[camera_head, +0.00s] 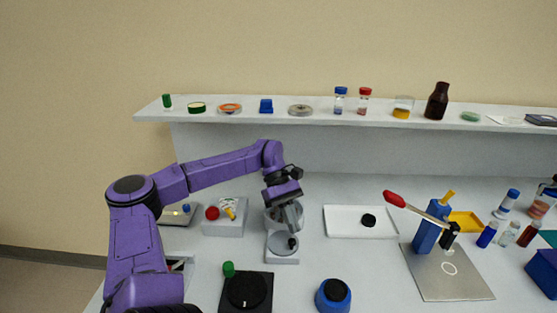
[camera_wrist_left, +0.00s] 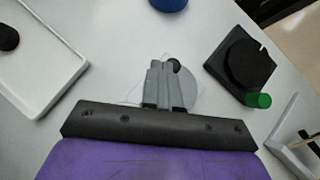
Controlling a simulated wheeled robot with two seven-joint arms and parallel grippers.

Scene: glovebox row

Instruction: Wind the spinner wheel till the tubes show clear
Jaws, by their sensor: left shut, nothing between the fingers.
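A light grey device with a flat round wheel (camera_head: 275,244) stands at the middle of the bench. A dark knob (camera_head: 292,243) sits on the wheel. A grey round drum (camera_head: 270,217) stands just behind it, partly hidden by my arm; I cannot see tubes in it. My left gripper (camera_head: 294,229) points down over the wheel, shut and empty, with its tips close beside the knob. In the left wrist view the shut fingers (camera_wrist_left: 160,66) lie over the pale wheel (camera_wrist_left: 188,90), the knob (camera_wrist_left: 173,66) just right of the tips. Contact is unclear. My right gripper is out of view.
A black device (camera_head: 246,291) with a green knob stands in front, near a blue jar (camera_head: 333,296). A white tray (camera_head: 345,224) with a black cap lies right. A grey box (camera_head: 224,220) with a red button stands left. A shelf (camera_head: 380,119) with small containers runs behind.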

